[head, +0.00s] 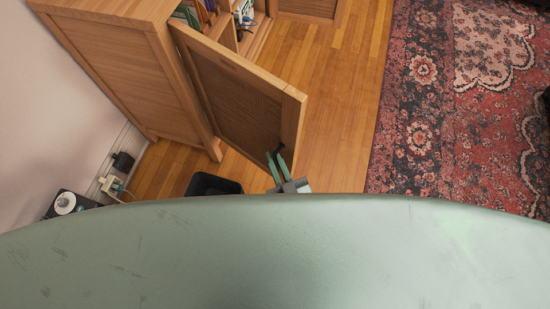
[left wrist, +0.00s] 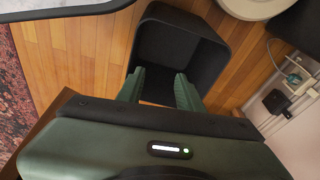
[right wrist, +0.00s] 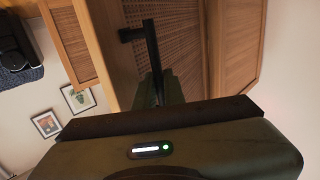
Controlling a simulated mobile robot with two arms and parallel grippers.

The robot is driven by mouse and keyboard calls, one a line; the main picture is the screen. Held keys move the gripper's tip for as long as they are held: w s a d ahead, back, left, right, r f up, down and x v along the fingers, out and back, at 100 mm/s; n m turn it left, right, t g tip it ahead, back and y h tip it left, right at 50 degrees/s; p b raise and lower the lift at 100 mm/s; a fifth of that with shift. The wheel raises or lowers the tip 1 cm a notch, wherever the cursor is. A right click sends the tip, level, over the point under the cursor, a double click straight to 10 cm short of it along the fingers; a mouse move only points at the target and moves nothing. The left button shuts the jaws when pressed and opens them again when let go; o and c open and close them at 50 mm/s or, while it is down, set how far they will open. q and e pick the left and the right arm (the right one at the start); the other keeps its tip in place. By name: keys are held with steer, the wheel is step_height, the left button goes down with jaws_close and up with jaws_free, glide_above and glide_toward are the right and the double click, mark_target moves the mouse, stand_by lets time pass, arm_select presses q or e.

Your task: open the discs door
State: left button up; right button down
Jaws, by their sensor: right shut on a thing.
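The wooden cabinet (head: 110,65) stands at the upper left of the head view. Its discs door (head: 240,92), a wooden frame with a darker woven panel, stands swung out from the cabinet front, with shelves of items visible behind it. My right gripper (head: 276,165) is at the door's lower free corner, shut on the dark door handle (head: 279,149). In the right wrist view the black handle (right wrist: 152,50) runs down between the fingers (right wrist: 158,88). My left gripper (left wrist: 160,88) shows in the left wrist view, fingers apart and empty, above a black bin. It is hidden in the head view.
The black bin (head: 212,185) stands on the wood floor (head: 335,110) below the door. A power socket with plugs (head: 113,186) is at the wall on the left. A patterned red rug (head: 450,120) lies to the right. The floor between door and rug is clear.

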steer(key=shift+w+a+r, duration=0.15)
steer(key=shift+r, duration=0.05)
steer(key=c, duration=1.8)
jaws_free()
steer(key=shift+f, duration=0.1)
